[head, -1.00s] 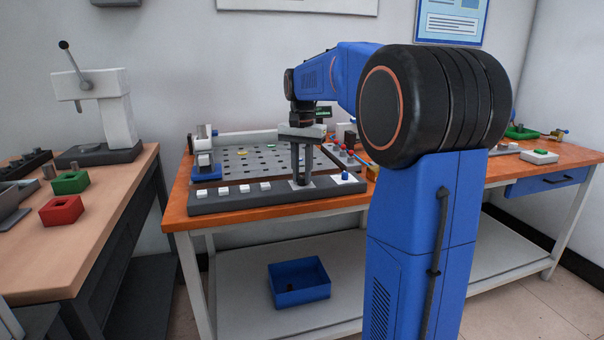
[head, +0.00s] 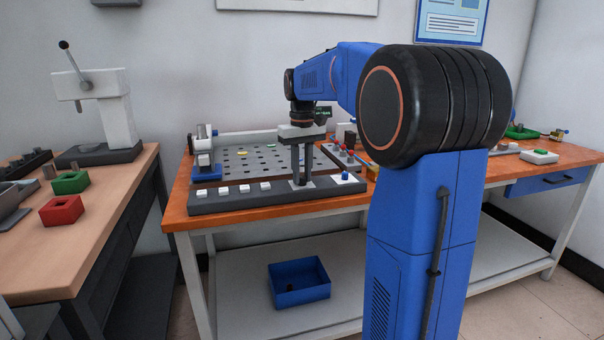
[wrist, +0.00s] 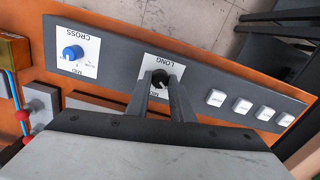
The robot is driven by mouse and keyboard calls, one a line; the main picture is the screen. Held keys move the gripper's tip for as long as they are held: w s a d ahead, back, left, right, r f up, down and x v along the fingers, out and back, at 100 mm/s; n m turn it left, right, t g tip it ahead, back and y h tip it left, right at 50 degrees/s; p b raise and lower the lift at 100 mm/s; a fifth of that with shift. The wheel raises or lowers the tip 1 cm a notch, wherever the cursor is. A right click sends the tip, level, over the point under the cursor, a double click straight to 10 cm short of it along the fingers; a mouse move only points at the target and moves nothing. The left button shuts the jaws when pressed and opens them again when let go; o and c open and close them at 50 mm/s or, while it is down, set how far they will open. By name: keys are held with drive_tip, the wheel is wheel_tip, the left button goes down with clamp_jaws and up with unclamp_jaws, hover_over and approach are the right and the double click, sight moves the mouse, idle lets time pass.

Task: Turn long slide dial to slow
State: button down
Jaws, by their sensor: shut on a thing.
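The long slide dial (wrist: 160,77) is a dark knob on a white plate marked LONG, on the grey control panel (head: 240,196). My gripper (wrist: 163,86) points down at the panel and is shut on the dial, one finger on each side. It also shows in the head view (head: 301,184), where the fingers hide the dial. The small lettering around the dial is partly covered by the fingers, so I cannot read the dial's setting.
A blue dial (wrist: 73,52) on a plate marked CROSS is beside it. Several white push buttons (wrist: 242,105) line the same panel. A perforated metal plate (head: 250,160) lies behind the panel. A blue bin (head: 299,285) stands on the shelf below.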

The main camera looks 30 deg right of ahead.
sight(302, 177)
drive_tip(key=shift+n, duration=0.6)
drive_tip(key=c, duration=1.6)
unclamp_jaws()
drive_tip(key=shift+o, duration=0.2)
wheel_tip(302, 177, up, 17)
drive_tip(key=shift+r, duration=0.2)
drive_tip(key=s+a+f+t, duration=0.1)
drive_tip(key=s+a+f, duration=0.45)
drive_tip(key=s, duration=0.25)
drive_tip(key=s+a+f+t, duration=0.1)
drive_tip(key=s+a+f, duration=0.45)
drive_tip(key=s, duration=0.25)
drive_tip(key=s+a+f+t, duration=0.1)
drive_tip(key=s+a+f, duration=0.1)
drive_tip(key=s+f, duration=0.5)
drive_tip(key=s+a+f+t, duration=0.1)
drive_tip(key=s+a+f, duration=0.2)
drive_tip(key=s+f, duration=0.5)
wheel_tip(302, 177, down, 5)
drive_tip(key=shift+r+t, duration=0.1)
drive_tip(key=shift+t, duration=0.3)
